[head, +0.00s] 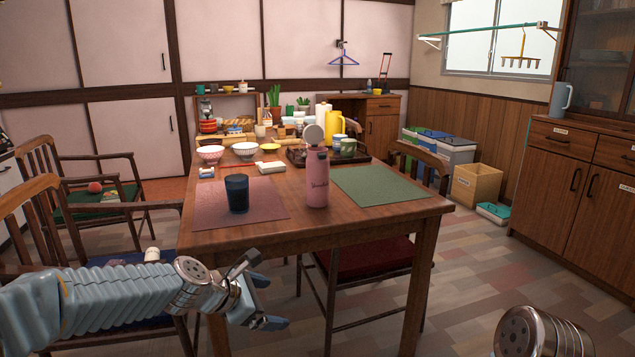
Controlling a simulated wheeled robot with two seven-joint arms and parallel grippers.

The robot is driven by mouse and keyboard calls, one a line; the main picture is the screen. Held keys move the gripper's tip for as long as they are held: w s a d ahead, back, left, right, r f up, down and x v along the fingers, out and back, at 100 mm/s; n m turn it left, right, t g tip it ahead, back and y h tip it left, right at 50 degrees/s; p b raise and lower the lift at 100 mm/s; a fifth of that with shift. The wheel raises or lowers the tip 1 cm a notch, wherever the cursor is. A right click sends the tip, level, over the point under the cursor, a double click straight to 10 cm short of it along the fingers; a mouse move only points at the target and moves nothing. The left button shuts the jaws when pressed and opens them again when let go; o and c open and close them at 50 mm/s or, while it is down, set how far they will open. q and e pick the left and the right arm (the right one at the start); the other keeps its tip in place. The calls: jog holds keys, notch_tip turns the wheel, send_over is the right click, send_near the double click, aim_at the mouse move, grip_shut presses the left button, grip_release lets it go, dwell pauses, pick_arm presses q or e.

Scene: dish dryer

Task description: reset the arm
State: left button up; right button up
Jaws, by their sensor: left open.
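My left gripper (268,299) is open and empty. It is in front of the table's near left leg in the head view, lower than the tabletop and apart from everything on it. My left arm (110,300) comes in from the left edge over the chairs. Part of my right arm (540,333) shows at the bottom right; its gripper is out of view.
The wooden table (345,220) holds a dark blue cup (237,194) on a pink mat (268,212), a pink bottle (317,178), a green mat (380,186) and bowls (211,153). Chairs (32,205) stand at left.

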pick_arm(q)
jog(key=s+a+f+m+g+y+p, duration=0.15)
jog(key=s+f+m, duration=0.35)
jog(key=f, duration=0.7)
jog(key=s+a+f+m+g+y, duration=0.15)
jog(key=s+f+m, duration=0.25)
jog(key=f, duration=0.8)
jog(key=s+f+m+g, duration=0.1)
jog(key=s+f+m, duration=0.4)
jog(key=s, duration=0.2)
jog(key=s+d+f+m+g+p, duration=0.1)
jog(key=s+f+m+g, duration=0.1)
jog(key=s+f+m, duration=0.3)
jog(key=s, duration=0.3)
jog(key=shift+s+d+f+y, duration=0.2)
jog(key=shift+d+f+y, duration=0.05)
jog(key=shift+f+y, duration=0.05)
